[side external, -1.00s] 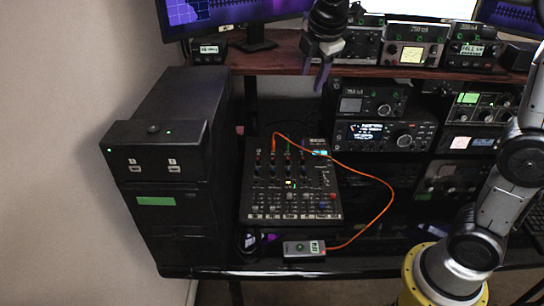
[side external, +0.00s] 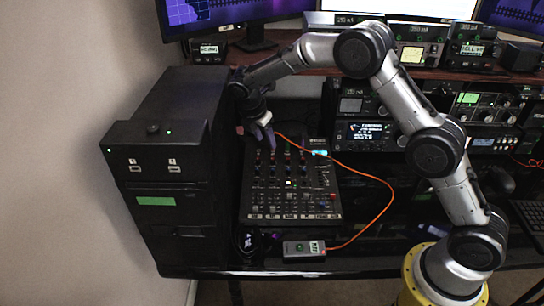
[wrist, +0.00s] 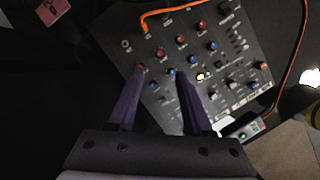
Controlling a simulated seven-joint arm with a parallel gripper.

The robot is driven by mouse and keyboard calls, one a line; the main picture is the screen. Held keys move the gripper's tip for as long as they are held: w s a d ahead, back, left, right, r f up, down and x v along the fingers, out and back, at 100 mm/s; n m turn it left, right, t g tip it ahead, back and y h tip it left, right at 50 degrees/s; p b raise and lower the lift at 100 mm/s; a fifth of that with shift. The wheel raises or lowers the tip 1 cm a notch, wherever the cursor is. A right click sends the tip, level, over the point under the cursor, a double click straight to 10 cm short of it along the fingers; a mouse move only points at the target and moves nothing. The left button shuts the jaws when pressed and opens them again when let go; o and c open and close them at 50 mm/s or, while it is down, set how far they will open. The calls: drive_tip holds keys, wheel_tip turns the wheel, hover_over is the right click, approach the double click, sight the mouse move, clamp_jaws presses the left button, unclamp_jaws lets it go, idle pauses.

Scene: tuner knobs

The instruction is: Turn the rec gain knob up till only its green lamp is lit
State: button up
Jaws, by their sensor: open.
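A black mixer (side external: 247,204) with rows of small knobs lies on the desk; it fills the middle of the wrist view (wrist: 233,60). The wrist view shows red knobs, including one (wrist: 140,67) near my left finger, and blue knobs, including one (wrist: 171,72) between the fingertips. Labels are too small to read, so I cannot tell which is rec gain.
An orange cable (side external: 372,178) runs from the mixer's top to a small grey box (side external: 303,248) in front. A black computer tower (side external: 165,230) stands close on the left. Radios (side external: 372,135) and a wooden shelf (side external: 290,67) stand behind and right.

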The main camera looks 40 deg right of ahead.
sight(273, 158)
drive_tip(key=x, duration=1)
drive_tip(key=shift+d+f, duration=0.15)
drive_tip(key=shift+f, duration=0.1)
drive_tip(key=shift+c, duration=0.2)
clamp_jaws()
